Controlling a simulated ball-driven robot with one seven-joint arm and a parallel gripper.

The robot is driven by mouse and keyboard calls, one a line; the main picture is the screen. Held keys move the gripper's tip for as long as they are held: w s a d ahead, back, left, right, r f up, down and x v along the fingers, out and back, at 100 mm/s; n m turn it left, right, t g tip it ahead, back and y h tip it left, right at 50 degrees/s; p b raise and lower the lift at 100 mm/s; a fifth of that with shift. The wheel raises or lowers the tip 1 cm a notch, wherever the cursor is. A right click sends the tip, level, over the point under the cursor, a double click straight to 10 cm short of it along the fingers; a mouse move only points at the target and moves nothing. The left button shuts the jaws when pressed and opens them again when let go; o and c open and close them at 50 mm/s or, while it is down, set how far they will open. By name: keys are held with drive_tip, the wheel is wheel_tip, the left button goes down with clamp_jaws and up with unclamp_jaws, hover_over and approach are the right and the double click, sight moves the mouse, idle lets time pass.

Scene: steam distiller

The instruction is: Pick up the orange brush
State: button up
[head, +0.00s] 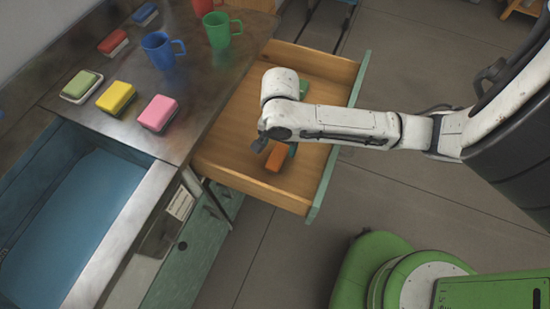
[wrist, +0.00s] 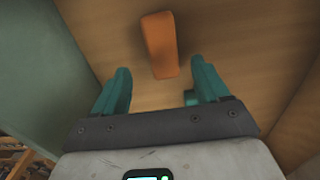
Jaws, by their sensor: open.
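The orange brush (head: 277,160) lies in the open wooden drawer, towards its near end. In the wrist view the orange brush (wrist: 159,40) is a plain orange block lying on the drawer floor. My gripper (wrist: 159,66) is open, with its two teal fingers apart. The near end of the brush shows between the fingertips, and most of it extends beyond them. I see no contact between fingers and brush. In the head view my gripper (head: 278,146) is over the drawer, and my arm hides part of the drawer's middle.
The drawer (head: 230,135) has raised sides and a green front. A green object (head: 303,88) lies in it, partly hidden by my arm. The counter beside it holds blue (head: 160,50), green (head: 220,30) and red mugs, several coloured brushes or sponges, and a blue sink (head: 65,205).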

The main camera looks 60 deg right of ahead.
sight(278, 154)
drive_tip(key=shift+w+d+f+b, duration=0.1)
drive_tip(key=shift+f+b, duration=0.1)
drive_tip(key=shift+f, duration=1.5)
drive_tip(key=shift+w+d+f+b, duration=0.1)
drive_tip(key=shift+f+b, duration=0.1)
drive_tip(key=shift+f, duration=1.45)
drive_tip(key=shift+c, duration=0.3)
drive_tip(key=c, duration=1)
wheel_tip(278, 154, up, 10)
drive_tip(key=shift+r+p, duration=0.1)
drive_tip(key=shift+p, duration=0.75)
